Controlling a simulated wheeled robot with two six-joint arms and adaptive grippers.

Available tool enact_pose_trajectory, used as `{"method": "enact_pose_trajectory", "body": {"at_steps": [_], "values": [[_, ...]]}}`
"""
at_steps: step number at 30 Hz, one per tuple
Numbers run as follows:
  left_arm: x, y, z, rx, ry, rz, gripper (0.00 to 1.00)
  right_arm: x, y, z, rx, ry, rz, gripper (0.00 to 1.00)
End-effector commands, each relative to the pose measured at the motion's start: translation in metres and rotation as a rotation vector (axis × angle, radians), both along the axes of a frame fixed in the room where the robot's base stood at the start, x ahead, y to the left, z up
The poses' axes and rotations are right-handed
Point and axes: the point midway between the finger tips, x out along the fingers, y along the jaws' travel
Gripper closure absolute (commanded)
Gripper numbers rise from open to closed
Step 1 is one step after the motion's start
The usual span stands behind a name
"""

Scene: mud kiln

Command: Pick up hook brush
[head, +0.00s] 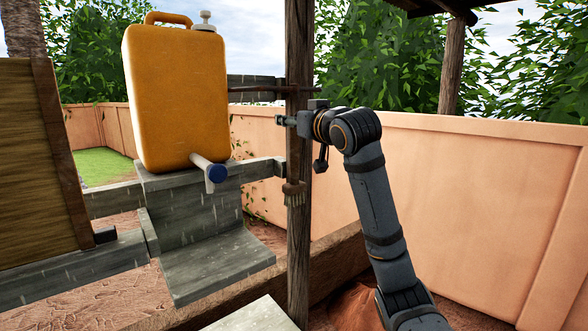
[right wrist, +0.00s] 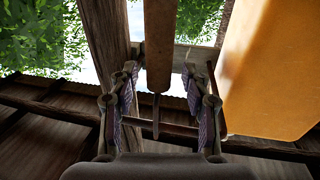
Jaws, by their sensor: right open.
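The hook brush hangs at the wooden post in the head view. My right gripper (head: 283,121) is level, pointing left at the post, above the bristles. In the right wrist view its fingers (right wrist: 159,75) are open, one on each side of the handle, with gaps visible. My left gripper is not in view.
The post (head: 299,255) stands close to my right gripper. The horizontal rod (head: 265,88) crosses it above. A yellow jerrycan (head: 175,95) with a blue-capped spout stands on a grey wooden stand (head: 215,265) to the left. A clay wall (head: 480,210) runs behind.

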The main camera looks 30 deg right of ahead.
Motion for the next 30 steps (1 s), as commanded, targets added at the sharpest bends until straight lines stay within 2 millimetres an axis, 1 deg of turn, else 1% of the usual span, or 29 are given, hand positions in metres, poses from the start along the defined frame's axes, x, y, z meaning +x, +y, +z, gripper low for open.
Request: {"method": "enact_pose_trajectory", "body": {"at_steps": [2, 5, 12, 13, 23, 30], "values": [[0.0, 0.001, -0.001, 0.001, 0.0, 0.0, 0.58, 0.0, 0.0, -0.001, 0.0, 0.0, 0.0, 0.52], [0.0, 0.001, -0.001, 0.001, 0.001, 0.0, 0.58, 0.0, 0.0, -0.001, 0.0, 0.0, 0.0, 0.64], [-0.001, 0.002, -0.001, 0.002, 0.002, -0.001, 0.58, -0.001, 0.0, 0.0, 0.0, 0.0, 0.0, 0.97], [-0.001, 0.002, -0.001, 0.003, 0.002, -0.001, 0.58, -0.001, 0.0, 0.0, 0.0, 0.0, 0.0, 1.0], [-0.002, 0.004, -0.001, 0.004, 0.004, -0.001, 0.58, -0.001, 0.0, 0.001, 0.0, -0.001, 0.0, 1.0], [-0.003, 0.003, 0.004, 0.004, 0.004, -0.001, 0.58, 0.001, -0.009, 0.015, 0.002, -0.001, -0.004, 1.0]]}}
